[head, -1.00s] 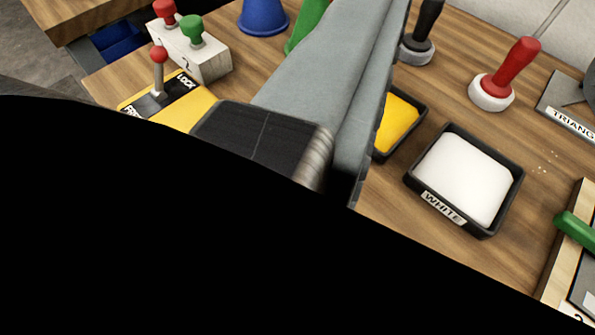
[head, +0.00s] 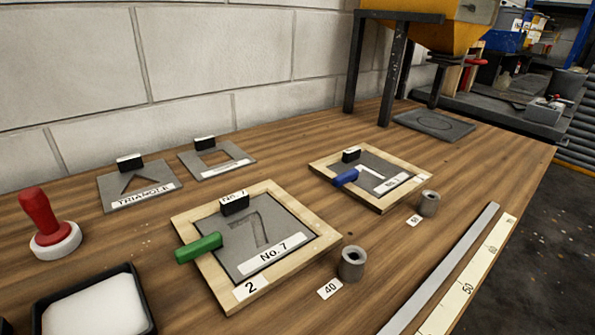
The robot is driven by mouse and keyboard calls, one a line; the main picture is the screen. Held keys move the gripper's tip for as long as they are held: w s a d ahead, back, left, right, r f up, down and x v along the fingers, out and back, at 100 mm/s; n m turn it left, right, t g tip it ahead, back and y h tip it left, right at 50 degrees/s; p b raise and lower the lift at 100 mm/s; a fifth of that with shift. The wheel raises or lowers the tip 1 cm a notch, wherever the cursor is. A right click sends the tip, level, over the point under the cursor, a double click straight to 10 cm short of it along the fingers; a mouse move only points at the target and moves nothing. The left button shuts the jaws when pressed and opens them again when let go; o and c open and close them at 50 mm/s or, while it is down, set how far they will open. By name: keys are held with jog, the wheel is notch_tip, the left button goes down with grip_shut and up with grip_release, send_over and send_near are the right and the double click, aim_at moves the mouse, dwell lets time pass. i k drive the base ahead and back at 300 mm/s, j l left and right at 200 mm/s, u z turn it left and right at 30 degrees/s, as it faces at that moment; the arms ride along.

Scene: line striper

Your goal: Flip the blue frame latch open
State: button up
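The blue frame latch (head: 345,178) is a short blue bar on the left edge of the farther wooden frame (head: 378,207), right of the picture's middle. It lies across the frame's edge and its inner end reaches over the grey stencil plate (head: 372,169), which has a black grip block and a white label. My gripper is not in view, so whether it is open or shut does not show.
A nearer frame (head: 287,292) labelled 2 has a green latch (head: 199,247). A yellow hopper (head: 440,20) stands behind.

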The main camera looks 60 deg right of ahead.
aim_at(352, 175)
jog(key=z, duration=1.7)
